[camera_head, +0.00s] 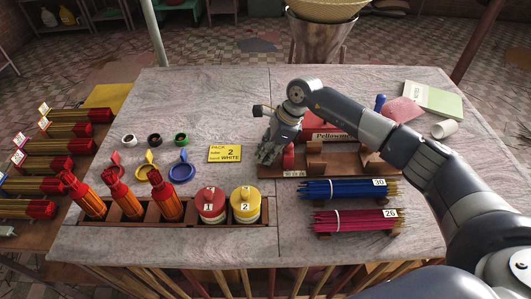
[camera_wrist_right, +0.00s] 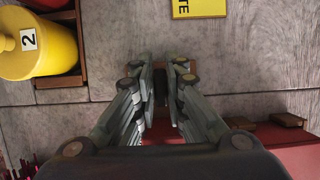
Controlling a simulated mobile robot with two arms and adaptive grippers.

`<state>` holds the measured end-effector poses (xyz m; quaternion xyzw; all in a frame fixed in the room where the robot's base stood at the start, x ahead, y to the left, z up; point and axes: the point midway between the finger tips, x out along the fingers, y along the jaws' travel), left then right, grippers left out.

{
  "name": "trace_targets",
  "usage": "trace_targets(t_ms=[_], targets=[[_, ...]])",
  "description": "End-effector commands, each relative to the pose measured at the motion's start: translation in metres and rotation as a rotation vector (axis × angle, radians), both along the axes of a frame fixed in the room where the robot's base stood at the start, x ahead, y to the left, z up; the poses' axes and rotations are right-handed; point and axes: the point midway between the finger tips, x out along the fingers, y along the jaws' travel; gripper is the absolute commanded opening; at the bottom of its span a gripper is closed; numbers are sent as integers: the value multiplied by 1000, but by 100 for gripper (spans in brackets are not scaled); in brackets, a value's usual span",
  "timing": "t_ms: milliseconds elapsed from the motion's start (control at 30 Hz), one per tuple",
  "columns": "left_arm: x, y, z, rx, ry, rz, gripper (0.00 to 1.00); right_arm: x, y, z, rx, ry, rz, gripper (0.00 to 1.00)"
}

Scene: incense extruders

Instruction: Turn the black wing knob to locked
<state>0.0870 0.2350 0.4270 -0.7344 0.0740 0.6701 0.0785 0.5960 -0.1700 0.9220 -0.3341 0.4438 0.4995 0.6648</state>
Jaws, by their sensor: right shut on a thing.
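A red extruder (camera_head: 325,136) with a white name label stands on a brown wooden base (camera_head: 345,170) right of the table's middle. My right gripper (camera_head: 268,152) is at the left end of this extruder, pointing down. In the wrist view its fingers (camera_wrist_right: 161,85) are close together, shut on a small dark part that I take for the black wing knob (camera_wrist_right: 160,88). The fingers cover most of the knob, so I cannot tell its angle or whether it is locked. In the head view the gripper hides it. My left gripper is not in view.
A yellow card (camera_head: 225,153) lies left of the gripper. Red (camera_head: 211,204) and yellow (camera_head: 246,204) jars stand in a wooden rack in front. Blue (camera_head: 340,188) and magenta (camera_head: 350,220) stick bundles lie in front of the extruder. A white cup (camera_head: 444,129) lies at right.

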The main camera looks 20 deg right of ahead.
Motion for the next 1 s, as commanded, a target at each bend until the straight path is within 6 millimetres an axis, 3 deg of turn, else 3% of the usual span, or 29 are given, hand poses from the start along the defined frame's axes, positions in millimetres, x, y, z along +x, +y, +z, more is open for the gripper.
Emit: trace_targets(t_ms=[367,1000], targets=[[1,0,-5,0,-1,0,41,0,1,-2,0,1,-114,0],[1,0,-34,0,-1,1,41,3,-1,-5,0,-1,-690,0]])
